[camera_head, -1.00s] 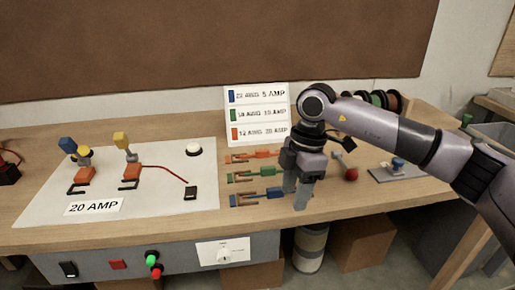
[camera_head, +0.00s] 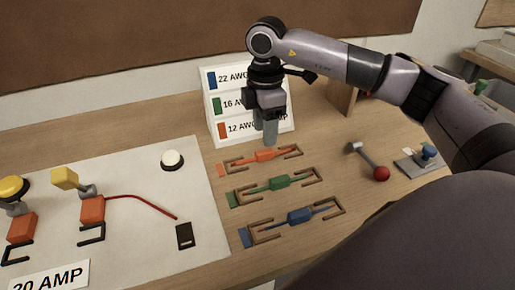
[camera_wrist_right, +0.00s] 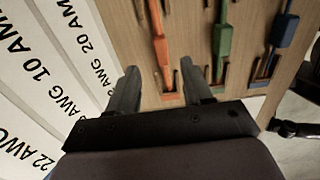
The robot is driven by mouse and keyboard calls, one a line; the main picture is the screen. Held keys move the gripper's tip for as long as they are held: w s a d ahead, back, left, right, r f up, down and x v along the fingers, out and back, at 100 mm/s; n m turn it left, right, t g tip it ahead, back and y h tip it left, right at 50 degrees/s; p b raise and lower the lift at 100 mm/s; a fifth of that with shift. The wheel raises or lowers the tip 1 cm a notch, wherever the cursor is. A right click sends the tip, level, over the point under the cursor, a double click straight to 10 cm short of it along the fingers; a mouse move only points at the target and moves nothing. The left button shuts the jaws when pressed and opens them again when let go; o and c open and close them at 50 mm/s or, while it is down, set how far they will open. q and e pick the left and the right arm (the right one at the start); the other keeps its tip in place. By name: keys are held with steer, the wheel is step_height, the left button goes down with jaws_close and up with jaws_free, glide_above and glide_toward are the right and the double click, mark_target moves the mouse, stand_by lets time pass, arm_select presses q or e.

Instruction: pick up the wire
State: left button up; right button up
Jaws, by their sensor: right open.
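Three wires lie in small brown holders on the bench: an orange wire (camera_head: 264,156) at the back, a green wire (camera_head: 280,183) in the middle and a blue wire (camera_head: 300,216) in front. My right gripper (camera_head: 270,138) is open and empty, pointing down just above and behind the orange wire. In the right wrist view the orange wire (camera_wrist_right: 160,45) runs between the open fingers (camera_wrist_right: 160,82), apart from them. The green wire (camera_wrist_right: 222,35) and blue wire (camera_wrist_right: 283,30) lie to the right there. My left gripper is not in view.
A white sign (camera_head: 222,105) with wire gauges stands close behind the gripper. A white mat (camera_head: 130,165) on the left carries two clamp terminals, a red lead and a 20 AMP label (camera_head: 50,278). A red-knobbed lever (camera_head: 381,173) stands to the right.

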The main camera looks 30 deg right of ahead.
mark_target(264, 151)
step_height(264, 151, down, 6)
steer(key=shift+s+f+p, duration=0.1)
steer(key=shift+p, duration=0.5)
steer(key=shift+a, duration=0.1)
jaws_close()
